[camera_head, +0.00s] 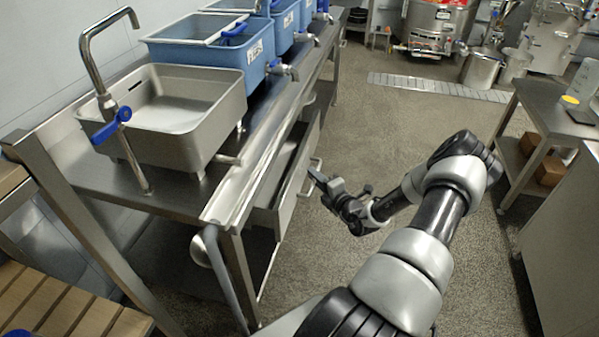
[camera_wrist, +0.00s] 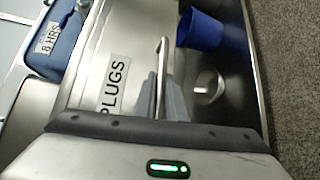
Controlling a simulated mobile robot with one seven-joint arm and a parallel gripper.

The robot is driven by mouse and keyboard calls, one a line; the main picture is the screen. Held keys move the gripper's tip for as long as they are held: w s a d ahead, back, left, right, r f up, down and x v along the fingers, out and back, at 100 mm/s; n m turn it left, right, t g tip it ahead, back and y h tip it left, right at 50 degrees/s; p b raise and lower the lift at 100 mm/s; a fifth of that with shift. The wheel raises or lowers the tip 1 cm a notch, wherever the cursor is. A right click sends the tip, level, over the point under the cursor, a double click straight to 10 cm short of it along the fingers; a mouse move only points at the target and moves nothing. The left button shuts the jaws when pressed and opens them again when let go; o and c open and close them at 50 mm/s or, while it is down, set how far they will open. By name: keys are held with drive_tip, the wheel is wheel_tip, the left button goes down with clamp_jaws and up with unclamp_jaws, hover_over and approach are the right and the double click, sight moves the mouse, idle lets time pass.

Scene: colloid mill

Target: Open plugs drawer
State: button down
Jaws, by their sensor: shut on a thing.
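The plugs drawer (camera_head: 288,205) is under the long steel bench at centre left in the head view. Its front stands out from the bench, with a dark gap behind it. In the wrist view the steel drawer front (camera_wrist: 133,33) carries a white label reading PLUGS (camera_wrist: 112,85). A bar handle (camera_wrist: 162,58) runs beside the label. My gripper (camera_wrist: 162,98) is shut on this handle, with grey fingers on both sides of it. In the head view my gripper (camera_head: 322,181) is at the drawer front, and the arm reaches in from the right.
A steel sink (camera_head: 185,110) and blue tubs (camera_head: 205,55) stand on the bench (camera_head: 130,185). A blue container (camera_wrist: 203,30) is beyond the drawer front in the wrist view. Open floor (camera_head: 400,130) lies right of the drawer. A steel table (camera_head: 545,105) stands far right.

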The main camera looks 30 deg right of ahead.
drive_tip(key=s+d, duration=1)
drive_tip(key=s, duration=0.1)
drive_tip(key=shift+s, duration=0.25)
drive_tip(key=c, duration=2.1)
unclamp_jaws()
drive_tip(key=shift+d, duration=0.1)
drive_tip(key=s+a+r+p, duration=0.1)
drive_tip(key=s+r+p, duration=0.1)
drive_tip(key=s, duration=1.5)
drive_tip(key=shift+s+r+p, duration=0.15)
drive_tip(key=shift+r+p, duration=0.05)
drive_tip(key=shift+p, duration=0.1)
drive_tip(key=shift+a, duration=0.1)
